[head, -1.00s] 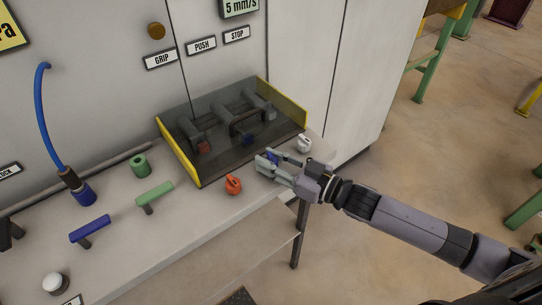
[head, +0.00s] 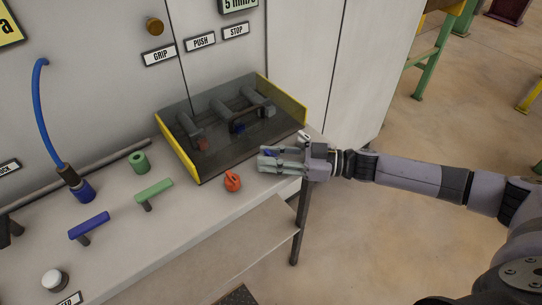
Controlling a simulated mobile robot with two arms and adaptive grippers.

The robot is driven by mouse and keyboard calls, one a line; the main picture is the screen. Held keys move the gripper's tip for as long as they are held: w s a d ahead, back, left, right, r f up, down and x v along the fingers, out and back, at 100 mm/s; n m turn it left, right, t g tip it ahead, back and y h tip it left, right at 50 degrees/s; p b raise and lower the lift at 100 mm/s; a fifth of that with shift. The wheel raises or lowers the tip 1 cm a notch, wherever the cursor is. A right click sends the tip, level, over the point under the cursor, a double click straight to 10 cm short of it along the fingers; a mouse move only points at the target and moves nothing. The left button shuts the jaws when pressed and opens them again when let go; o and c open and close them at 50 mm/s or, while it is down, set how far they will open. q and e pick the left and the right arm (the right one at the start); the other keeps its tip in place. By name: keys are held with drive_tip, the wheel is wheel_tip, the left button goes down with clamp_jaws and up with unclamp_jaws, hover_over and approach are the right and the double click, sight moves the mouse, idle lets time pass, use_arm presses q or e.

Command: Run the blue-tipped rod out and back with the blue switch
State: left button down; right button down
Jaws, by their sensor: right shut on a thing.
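The blue-tipped rod (head: 239,127) lies in the dark see-through guard box on the bench, its blue end beneath a dark arched bar. The blue switch (head: 268,153) stands at the bench front, just outside the box, mostly hidden by my right gripper. My right gripper (head: 268,160) comes in from the right with its fingers pointing left and is shut on the blue switch. My left gripper is not in view.
The guard box (head: 282,98) has yellow side walls and holds a red-tipped rod (head: 202,143). A red switch (head: 232,181) stands left of my right gripper, and a white switch (head: 303,142) is close behind it. Green and blue T-handles stand further left.

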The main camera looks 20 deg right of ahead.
drive_tip(key=shift+r, duration=0.1)
drive_tip(key=c, duration=1.3)
unclamp_jaws()
drive_tip(key=v, duration=1.2)
